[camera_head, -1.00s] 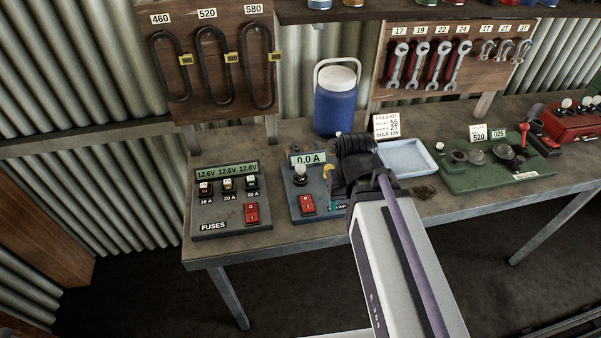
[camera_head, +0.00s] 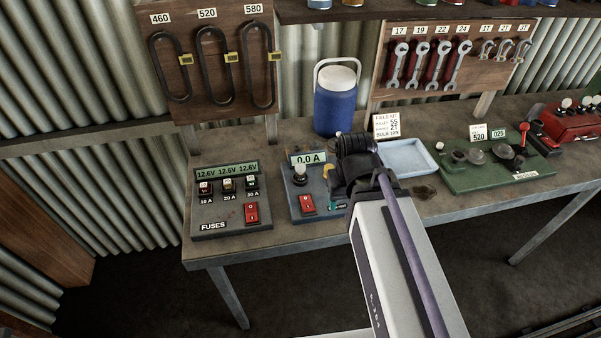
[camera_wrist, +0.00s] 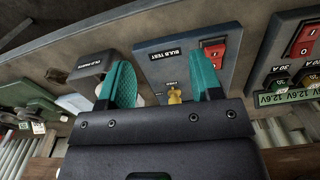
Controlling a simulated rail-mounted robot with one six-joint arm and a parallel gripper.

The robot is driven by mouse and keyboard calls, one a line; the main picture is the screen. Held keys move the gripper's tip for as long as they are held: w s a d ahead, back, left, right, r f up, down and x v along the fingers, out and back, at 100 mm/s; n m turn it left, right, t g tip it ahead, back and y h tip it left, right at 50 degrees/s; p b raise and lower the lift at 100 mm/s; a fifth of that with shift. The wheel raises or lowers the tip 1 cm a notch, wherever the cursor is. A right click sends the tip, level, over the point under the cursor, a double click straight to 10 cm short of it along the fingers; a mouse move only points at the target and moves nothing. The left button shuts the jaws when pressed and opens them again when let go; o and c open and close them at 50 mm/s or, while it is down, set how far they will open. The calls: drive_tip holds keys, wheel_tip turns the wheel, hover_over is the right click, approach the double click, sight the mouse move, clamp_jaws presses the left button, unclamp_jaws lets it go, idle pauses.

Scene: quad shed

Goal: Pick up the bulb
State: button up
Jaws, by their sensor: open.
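A small bulb with a rounded pale top (camera_head: 300,174) stands upright on the grey bulb test panel (camera_head: 294,205), below its 0.0 A display. My gripper (camera_wrist: 163,84) is open, with its two teal fingers apart above the panel in the wrist view. In the head view my wrist is just right of the bulb and covers the panel's right part. Between the fingers a yellow piece (camera_wrist: 174,96) shows on the panel, apart from both. I cannot make out the bulb in the wrist view; a pale shape (camera_wrist: 139,98) is partly hidden by the left finger.
A fuse panel (camera_head: 228,212) lies left of the test panel. A blue jug (camera_head: 335,110) and a card (camera_head: 386,126) stand behind. A pale blue tray (camera_head: 420,150) and a green board (camera_head: 515,179) are right. A red box (camera_head: 575,126) holds several pale round-topped items.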

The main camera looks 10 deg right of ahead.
drive_tip(key=shift+o, duration=0.7)
wheel_tip(320, 180, up, 5)
drive_tip(key=n+p, duration=0.5)
drive_tip(key=n, duration=1)
hover_over(300, 163)
drive_tip(key=shift+w+d, duration=0.1)
drive_tip(key=shift+w, duration=0.05)
drive_tip(key=shift+s+n, duration=0.2)
drive_tip(key=shift+n, duration=0.9)
wheel_tip(300, 163, down, 11)
drive_tip(key=b, duration=1.1)
drive_tip(key=shift+f, duration=0.1)
drive_tip(key=shift+r, duration=0.25)
drive_tip(key=c, duration=1)
drive_tip(key=shift+r, duration=0.1)
